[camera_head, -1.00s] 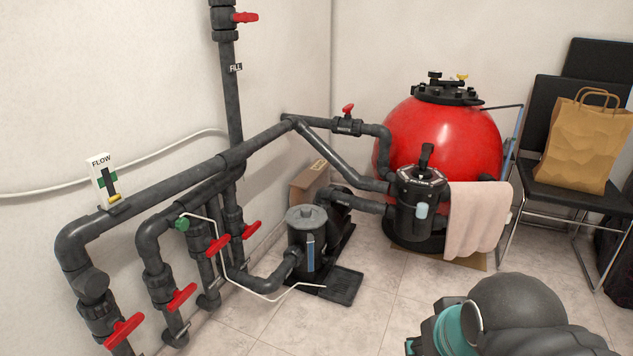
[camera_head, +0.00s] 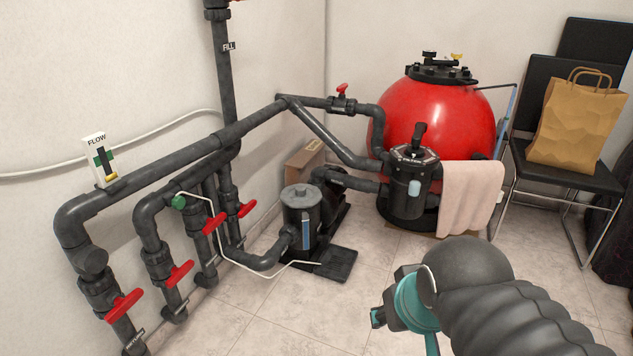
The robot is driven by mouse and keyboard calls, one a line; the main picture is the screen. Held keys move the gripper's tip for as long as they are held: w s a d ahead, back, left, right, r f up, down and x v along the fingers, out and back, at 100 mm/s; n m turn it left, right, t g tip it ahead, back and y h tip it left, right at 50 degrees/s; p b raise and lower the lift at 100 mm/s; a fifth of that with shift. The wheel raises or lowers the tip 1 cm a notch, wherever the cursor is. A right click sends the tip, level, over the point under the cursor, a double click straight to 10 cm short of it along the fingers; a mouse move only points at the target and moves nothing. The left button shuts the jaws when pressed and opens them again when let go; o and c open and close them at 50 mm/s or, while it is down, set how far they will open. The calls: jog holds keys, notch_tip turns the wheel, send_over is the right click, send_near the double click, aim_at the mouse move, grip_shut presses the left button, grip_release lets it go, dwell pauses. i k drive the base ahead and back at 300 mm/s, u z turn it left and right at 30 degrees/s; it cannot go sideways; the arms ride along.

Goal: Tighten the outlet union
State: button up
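The black multiport valve (camera_head: 410,182) is mounted on the side of the red filter tank (camera_head: 430,115), with its handle upright on top. Grey pipes meet its left side, and a sight glass shows on its front. Collars show where pipes join the valve and the pump (camera_head: 301,215); I cannot tell which is the outlet union or how tight any is. My gripper (camera_head: 380,312), dark with a teal part behind it, is at the lower middle, in front of the pump and valve and apart from them. Its fingers are too small and turned to read.
A pink towel (camera_head: 470,198) hangs right of the valve. Pipes with red-handled valves (camera_head: 124,305) line the left wall, with a white hose (camera_head: 232,262) looping to the floor. A chair (camera_head: 565,180) holds a paper bag (camera_head: 578,122). The floor before the pump is clear.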

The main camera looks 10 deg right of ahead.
aim_at(320, 185)
jog(key=u, duration=0.25)
jog(key=i, duration=2.15)
jog(key=z, duration=0.8)
jog(key=k, duration=0.55)
jog(key=u, duration=0.8)
jog(key=i, duration=0.45)
jog(key=u, duration=0.05)
